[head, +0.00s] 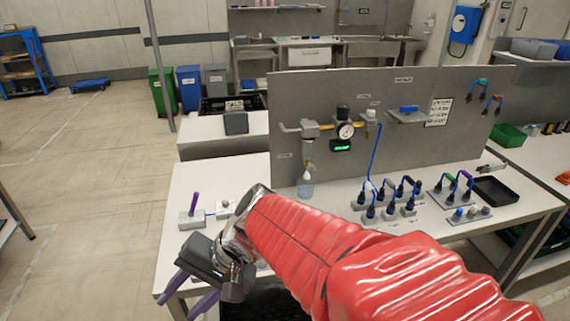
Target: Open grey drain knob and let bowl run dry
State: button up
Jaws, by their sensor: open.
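The clear filter bowl (308,150) hangs under a grey filter body (310,129) on the upright grey panel. A small bottle (305,188) stands on the table below the bowl. The drain knob at the bowl's underside is too small to make out, so I cannot tell whether it is open. The liquid level in the bowl is not clear either. My gripper (192,293) is at the lower left, over the table's front left corner. Its purple fingers are apart, and nothing shows between them. It is well below and left of the bowl in the picture.
A pressure gauge (345,131) and a green display (340,146) sit right of the bowl. A blue hose (376,158) runs down to several connectors on the table. A block with a purple stick (193,208) stands on the left. My red arm hides the table's front middle.

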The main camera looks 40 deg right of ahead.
jog(key=w+d+r+m+t+h, duration=0.1)
jog(key=w+d+m+t, duration=0.55)
jog(key=d+m, duration=0.2)
jog(key=w+d+r+m+t, duration=0.1)
jog(key=w+d+m+t, duration=0.4)
jog(key=w+d+m, duration=0.4)
jog(key=s+d+f+m+h, duration=0.2)
jog(key=s+d+m+h, duration=0.1)
jog(key=d, duration=0.6)
jog(key=s+d+f+m+h, duration=0.1)
jog(key=s+d+m+h, duration=0.2)
jog(key=d+m+h, duration=0.3)
jog(key=s+d+f+m+h, duration=0.2)
jog(key=d+m+h, duration=0.3)
jog(key=d, duration=0.8)
jog(key=shift+s+d+f+h, duration=0.3)
jog(key=shift+s+d+f, duration=0.05)
jog(key=shift+s, duration=0.35)
